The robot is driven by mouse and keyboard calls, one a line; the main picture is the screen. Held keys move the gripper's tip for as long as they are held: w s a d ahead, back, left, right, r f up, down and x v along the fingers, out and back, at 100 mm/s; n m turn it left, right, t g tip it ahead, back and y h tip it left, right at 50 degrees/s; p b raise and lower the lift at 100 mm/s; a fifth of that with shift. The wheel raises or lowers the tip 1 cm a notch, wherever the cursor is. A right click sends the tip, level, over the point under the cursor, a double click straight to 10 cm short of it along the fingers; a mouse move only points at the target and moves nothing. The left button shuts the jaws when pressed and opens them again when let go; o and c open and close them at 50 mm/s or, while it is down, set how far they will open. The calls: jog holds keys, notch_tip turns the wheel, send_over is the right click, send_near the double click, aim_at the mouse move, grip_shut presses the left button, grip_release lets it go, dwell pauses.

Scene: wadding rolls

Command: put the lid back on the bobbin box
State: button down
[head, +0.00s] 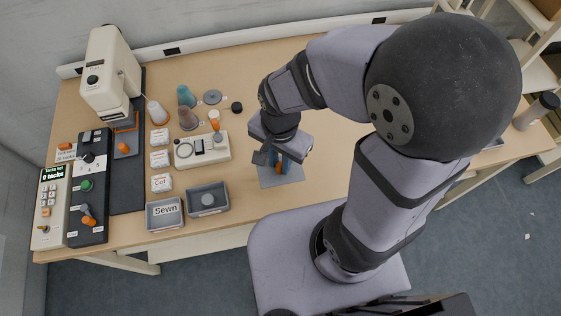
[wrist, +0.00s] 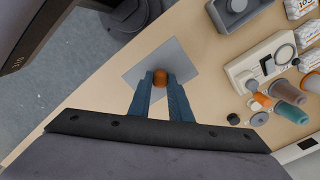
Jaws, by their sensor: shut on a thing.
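The lid (head: 268,179) is a flat grey square plate with an orange knob, near the front edge of the table. In the wrist view the lid (wrist: 150,58) lies beneath my fingers. My gripper (head: 280,166) is shut on the knob, with its blue fingers on either side of it; the grip shows clearly in the wrist view (wrist: 160,82). I cannot tell whether the lid touches the table.
The "Sewn" tray (head: 165,227) stands just left of the box. Behind are a cream device (head: 203,151), thread cones (head: 187,97) and white packets (head: 161,160). A sewing machine (head: 108,75) stands far left. Bare table lies between lid and box.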

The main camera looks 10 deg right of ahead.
jog(key=a+b, duration=1.4)
jog(key=a, duration=0.6)
jog(key=shift+s+a+r, duration=0.2)
jog(key=shift+s+r, duration=0.05)
jog(key=shift+f, duration=0.15)
notch_tip(320, 180, down, 3)
jog(key=b, duration=0.3)
jog(key=shift+f, duration=0.15)
jog(key=shift+f+b, duration=0.65)
jog(key=shift+f, duration=0.25)
jog(key=shift+p, duration=0.3)
jog(key=shift+f+p, duration=0.2)
jog(key=shift+p, duration=0.2)
dwell(0.7)
